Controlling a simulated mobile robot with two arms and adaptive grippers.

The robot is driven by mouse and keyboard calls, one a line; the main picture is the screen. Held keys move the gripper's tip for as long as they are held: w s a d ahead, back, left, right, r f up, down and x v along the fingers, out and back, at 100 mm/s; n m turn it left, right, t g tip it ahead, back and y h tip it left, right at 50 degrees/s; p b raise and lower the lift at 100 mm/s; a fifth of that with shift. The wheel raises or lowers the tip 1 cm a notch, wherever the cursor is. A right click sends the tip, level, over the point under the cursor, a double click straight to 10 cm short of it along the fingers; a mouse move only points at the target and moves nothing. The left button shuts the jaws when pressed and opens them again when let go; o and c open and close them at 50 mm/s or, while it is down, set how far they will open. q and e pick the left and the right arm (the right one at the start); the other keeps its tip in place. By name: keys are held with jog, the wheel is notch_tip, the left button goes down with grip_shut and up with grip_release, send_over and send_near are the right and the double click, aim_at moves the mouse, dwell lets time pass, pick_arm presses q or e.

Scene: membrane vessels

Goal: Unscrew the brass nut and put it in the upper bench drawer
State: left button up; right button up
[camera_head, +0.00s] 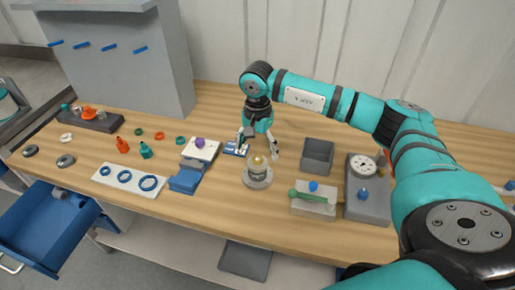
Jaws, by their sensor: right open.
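A small vessel (257,177) with a round metal base stands upright on the bench near its middle. The brass nut (257,160) shows as a gold-coloured part at its top. My right gripper (259,146) is open, with its fingers spread just behind and above the vessel's top. I cannot tell whether either finger touches the nut. A blue bench drawer (42,222) at the lower left is pulled open, with a small pale object inside near its back. My left gripper is not in view.
A grey bin (317,155), a white block with a green-handled tool (313,204) and a gauge unit (368,199) stand right. A ring board (128,179) lies left.

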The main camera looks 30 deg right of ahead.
aim_at(258, 158)
jog(key=shift+r+m+p, duration=0.15)
jog(key=shift+m+p, duration=0.15)
jog(key=shift+m, duration=0.2)
jog(key=m+p, duration=0.7)
jog(key=m, duration=0.5)
jog(key=shift+r+p, duration=0.1)
jog(key=shift+p, duration=0.2)
jog(key=shift+f+b, duration=1.85)
jog(key=shift+f, duration=0.1)
jog(key=shift+r, duration=0.1)
